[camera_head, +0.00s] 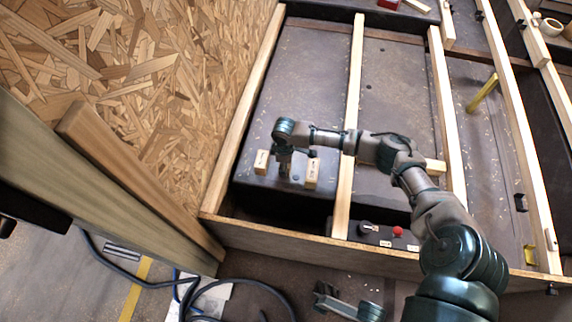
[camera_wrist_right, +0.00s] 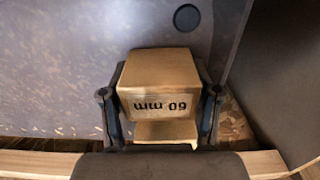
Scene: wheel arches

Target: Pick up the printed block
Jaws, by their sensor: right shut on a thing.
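My right gripper (camera_head: 284,170) reaches down onto the dark panel at the left of the framed floor. In the right wrist view its fingers (camera_wrist_right: 160,118) stand on both sides of a tan block printed "60 mm" (camera_wrist_right: 160,103), shut on it; the print is upside down. In the head view one small printed block (camera_head: 262,162) shows left of the gripper and another (camera_head: 312,172) right of it. I cannot tell which of these, if either, is the held one. A grey and teal part, apparently my left gripper (camera_head: 325,292), shows at the bottom; its fingers are unclear.
Long wooden battens (camera_head: 352,110) divide the panel. A chipboard wall (camera_head: 130,80) rises on the left. A control box with a red button (camera_head: 398,231) sits near the front edge beam (camera_head: 300,245). A yellow bar (camera_head: 483,93) stands at the right. Dark cables (camera_head: 180,282) lie on the floor.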

